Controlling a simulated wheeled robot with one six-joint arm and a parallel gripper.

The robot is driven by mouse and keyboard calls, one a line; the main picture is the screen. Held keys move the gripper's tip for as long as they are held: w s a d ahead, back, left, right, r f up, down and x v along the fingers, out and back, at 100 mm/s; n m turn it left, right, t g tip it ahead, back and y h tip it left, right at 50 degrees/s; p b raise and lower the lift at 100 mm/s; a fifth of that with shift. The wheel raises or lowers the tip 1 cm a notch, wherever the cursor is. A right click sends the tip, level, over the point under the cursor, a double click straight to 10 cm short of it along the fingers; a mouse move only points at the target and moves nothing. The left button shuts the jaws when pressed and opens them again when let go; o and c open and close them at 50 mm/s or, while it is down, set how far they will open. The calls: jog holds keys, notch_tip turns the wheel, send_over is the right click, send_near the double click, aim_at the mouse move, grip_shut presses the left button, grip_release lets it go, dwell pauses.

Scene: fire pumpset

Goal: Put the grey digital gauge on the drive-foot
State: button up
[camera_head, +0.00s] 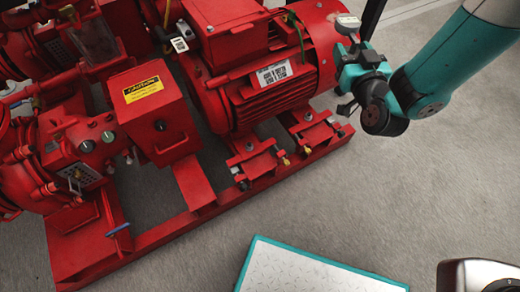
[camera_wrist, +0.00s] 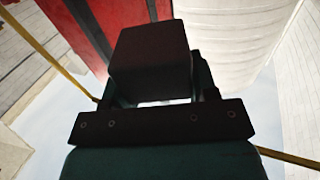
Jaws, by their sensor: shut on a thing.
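The grey digital gauge (camera_head: 347,20) is held up in my gripper (camera_head: 350,42), beside the upper right end of the red motor (camera_head: 275,70) in the head view. In the wrist view, my gripper (camera_wrist: 152,98) is shut on the gauge, whose dark, box-shaped back (camera_wrist: 150,58) faces the camera. Its display cannot be seen there. Red feet with bolts and small brass fittings (camera_head: 255,165) sit under the motor on the base rail. Another such foot (camera_head: 312,130) lies further right. I cannot tell which one is the drive-foot. The gauge is apart from both feet and well above them.
A red control box with a yellow caution label (camera_head: 148,92) stands left of the motor. The red base rail (camera_head: 200,215) runs along the front. A teal-edged plate (camera_head: 310,268) is at the bottom. Grey floor (camera_head: 410,180) lies open to the right.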

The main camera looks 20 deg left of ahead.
jog(key=s+a+f+n+g+y+b, duration=0.25)
jog(key=s+a+f+b, duration=0.35)
jog(key=a+f+b, duration=0.4)
jog(key=s+a+f+n+g+y+b, duration=0.25)
jog(key=s+a+f+b, duration=0.55)
jog(key=f, duration=0.4)
jog(key=shift+m+t, duration=0.3)
jog(key=shift+t, duration=0.1)
jog(key=f+b, duration=0.4)
jog(key=f, duration=0.2)
jog(key=f+b, duration=0.5)
jog(key=f, duration=0.2)
jog(key=w+f+b, duration=0.1)
jog(key=f+b, duration=0.4)
jog(key=f, duration=0.1)
jog(key=shift+w+d+f, duration=0.1)
jog(key=shift+d+f, duration=0.15)
jog(key=shift+d, duration=0.15)
jog(key=shift+b, duration=0.3)
jog(key=shift+f, duration=0.2)
jog(key=o, duration=1.4)
jog(key=shift+c, duration=0.2)
jog(key=shift+r, duration=0.1)
